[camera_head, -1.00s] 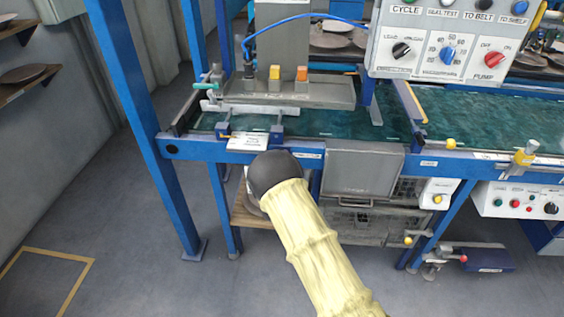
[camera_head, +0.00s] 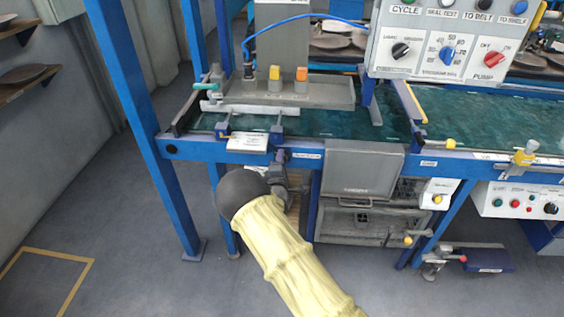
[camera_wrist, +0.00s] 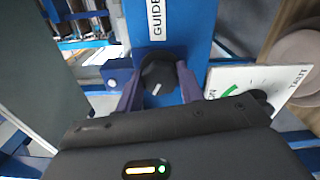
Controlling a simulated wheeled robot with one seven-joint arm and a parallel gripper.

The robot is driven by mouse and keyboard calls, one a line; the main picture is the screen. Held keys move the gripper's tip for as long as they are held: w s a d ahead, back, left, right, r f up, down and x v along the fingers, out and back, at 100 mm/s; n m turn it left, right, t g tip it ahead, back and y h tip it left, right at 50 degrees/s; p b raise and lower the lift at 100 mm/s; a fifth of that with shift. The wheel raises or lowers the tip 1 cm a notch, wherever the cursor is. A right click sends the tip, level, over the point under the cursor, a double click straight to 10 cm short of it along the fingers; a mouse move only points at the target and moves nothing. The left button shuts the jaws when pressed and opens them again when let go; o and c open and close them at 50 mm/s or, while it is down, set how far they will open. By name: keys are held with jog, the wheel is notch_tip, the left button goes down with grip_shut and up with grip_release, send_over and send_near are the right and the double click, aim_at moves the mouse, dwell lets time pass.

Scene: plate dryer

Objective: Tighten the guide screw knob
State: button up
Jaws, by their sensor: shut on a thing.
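The guide screw knob (camera_wrist: 158,76) is black and ribbed with a white mark. In the wrist view it sits on the blue rail (camera_wrist: 172,25) below a label reading GUIDE. My gripper (camera_wrist: 157,88) has its two purple fingers on either side of the knob, shut on it. In the head view my gripper (camera_head: 283,160) is at the front of the blue rail, below the belt; my arm partly hides it, and the knob cannot be made out there.
A grey box (camera_head: 362,170) hangs under the rail, right of my gripper. A blue post (camera_head: 145,125) stands to the left.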

jog(key=o, duration=1)
jog(key=shift+s, duration=0.1)
jog(key=s, duration=1.7)
jog(key=shift+s+a, duration=0.15)
jog(key=shift+a, duration=0.15)
